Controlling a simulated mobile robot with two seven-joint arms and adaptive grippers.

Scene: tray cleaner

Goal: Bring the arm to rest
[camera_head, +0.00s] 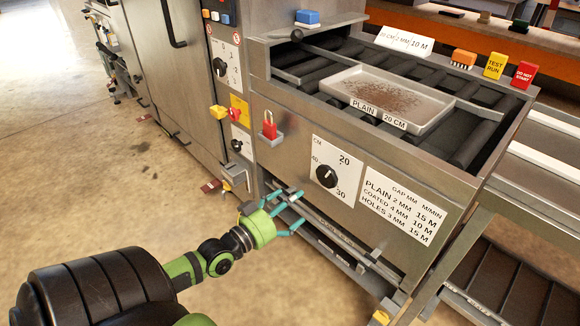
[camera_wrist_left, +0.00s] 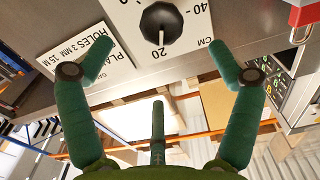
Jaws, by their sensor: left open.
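My left arm comes in from the lower left in the head view. Its green gripper (camera_head: 283,212) is open, with its teal fingers spread and nothing between them. It is in front of the tray cleaner's lower front, below and left of the dial (camera_head: 327,175) marked 20, 30 and 40 CM. In the left wrist view the open gripper (camera_wrist_left: 160,82) also shows empty, with the dial (camera_wrist_left: 161,22) beyond the fingers near the top edge. I cannot tell the exact gap between fingers and panel. My right gripper is in neither view.
A grey tray (camera_head: 452,103) labelled PLAIN 20 CM, with brown crumbs, lies on the black rollers. A red padlock (camera_head: 269,130) and a yellow-backed switch (camera_head: 239,110) are on the panel up left of the gripper. Open floor (camera_head: 90,200) lies to the left.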

